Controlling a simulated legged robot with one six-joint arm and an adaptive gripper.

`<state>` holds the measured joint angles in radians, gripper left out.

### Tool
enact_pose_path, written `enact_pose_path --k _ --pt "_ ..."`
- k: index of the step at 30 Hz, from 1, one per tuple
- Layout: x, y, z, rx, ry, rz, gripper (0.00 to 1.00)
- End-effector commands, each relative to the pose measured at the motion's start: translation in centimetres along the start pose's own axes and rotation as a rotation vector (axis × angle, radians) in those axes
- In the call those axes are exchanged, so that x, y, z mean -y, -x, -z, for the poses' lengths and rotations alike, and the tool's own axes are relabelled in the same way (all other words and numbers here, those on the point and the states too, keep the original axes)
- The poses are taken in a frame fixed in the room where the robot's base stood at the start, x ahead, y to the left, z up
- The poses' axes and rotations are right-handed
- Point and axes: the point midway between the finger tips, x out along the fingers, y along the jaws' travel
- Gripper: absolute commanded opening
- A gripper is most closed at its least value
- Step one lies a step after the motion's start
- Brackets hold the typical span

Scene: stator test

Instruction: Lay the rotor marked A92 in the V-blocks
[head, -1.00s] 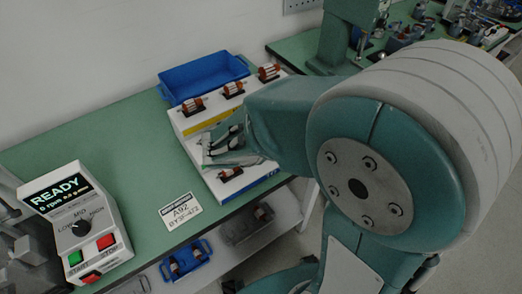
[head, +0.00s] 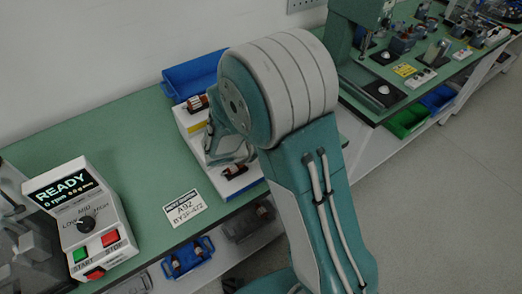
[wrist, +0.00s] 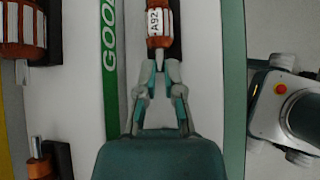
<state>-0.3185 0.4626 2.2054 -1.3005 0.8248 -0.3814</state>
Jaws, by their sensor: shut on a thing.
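The rotor marked A92 (wrist: 155,22) shows at the top of the wrist view, with a white label, a copper-coloured body and a shaft end. My gripper (wrist: 160,62) is shut on that shaft end, over a white surface. In the head view my gripper (head: 233,158) is partly hidden by my arm, at the front of the white rotor rack (head: 197,151). A dark red rotor (head: 235,170) shows there beside it and seems to be the same one. I cannot make out the V-blocks in either view.
Another rotor (head: 197,102) sits at the rack's back, before a blue bin (head: 190,77). A card reading A92 (head: 184,209) lies on the green bench (head: 130,150). A control box reading READY (head: 80,215) stands left, beside grey machinery (head: 30,245). The bench between is mostly clear.

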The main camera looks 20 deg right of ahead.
Motion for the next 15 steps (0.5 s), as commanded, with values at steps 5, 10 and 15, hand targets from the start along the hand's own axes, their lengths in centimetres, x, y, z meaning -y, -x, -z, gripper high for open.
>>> enact_pose_path --k 5,10,15 --pt "0.04 -0.06 -0.15 -0.001 -0.001 0.0 0.0" --pt "0.1 -0.32 0.22 0.0 0.0 0.0 0.0" --pt "0.12 -0.37 0.36 0.0 0.001 0.001 0.45"
